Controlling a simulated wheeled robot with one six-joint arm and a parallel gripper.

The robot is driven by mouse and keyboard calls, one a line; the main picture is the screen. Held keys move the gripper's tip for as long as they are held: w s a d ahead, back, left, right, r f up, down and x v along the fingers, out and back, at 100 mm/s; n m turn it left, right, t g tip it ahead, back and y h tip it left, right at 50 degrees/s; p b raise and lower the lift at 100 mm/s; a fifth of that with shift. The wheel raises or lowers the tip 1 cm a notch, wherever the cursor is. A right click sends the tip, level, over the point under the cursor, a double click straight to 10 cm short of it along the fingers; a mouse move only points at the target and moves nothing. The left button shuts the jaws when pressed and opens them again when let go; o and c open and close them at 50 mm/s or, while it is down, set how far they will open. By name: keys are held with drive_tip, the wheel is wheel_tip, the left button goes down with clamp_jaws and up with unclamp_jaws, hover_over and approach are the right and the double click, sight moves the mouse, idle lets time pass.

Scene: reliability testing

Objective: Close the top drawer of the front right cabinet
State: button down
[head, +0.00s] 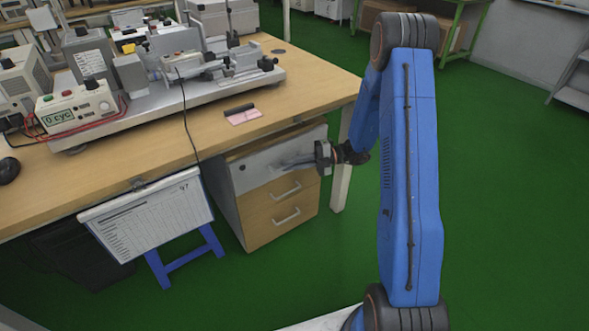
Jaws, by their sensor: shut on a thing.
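The front right cabinet (228,207) stands under the right end of the wooden workbench. Its top drawer (257,170) has a pale grey front with a small round lock at its left. My gripper (287,164) is at the middle of this front, at handle height, and is shut on the top drawer's handle. The gripper and wrist partly hide the handle and the right part of the front. From this angle I cannot tell clearly how far the drawer stands out. The two wooden drawers below (284,190) look flush with each other.
The workbench (310,85) carries a test rig (200,85) and a control box (78,105). A clipboard chart (150,215) hangs at its front edge, above a blue stool (188,258). Green floor (500,200) is clear to the right.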

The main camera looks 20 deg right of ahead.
drive_tip(key=shift+w+a, duration=0.15)
drive_tip(key=shift+w, duration=0.65)
drive_tip(key=c, duration=1.9)
unclamp_jaws()
drive_tip(key=shift+o, duration=0.2)
drive_tip(key=s+d+r, duration=0.1)
drive_tip(key=d, duration=1.6)
drive_tip(key=shift+r, duration=0.15)
drive_tip(key=shift+s+d, duration=0.1)
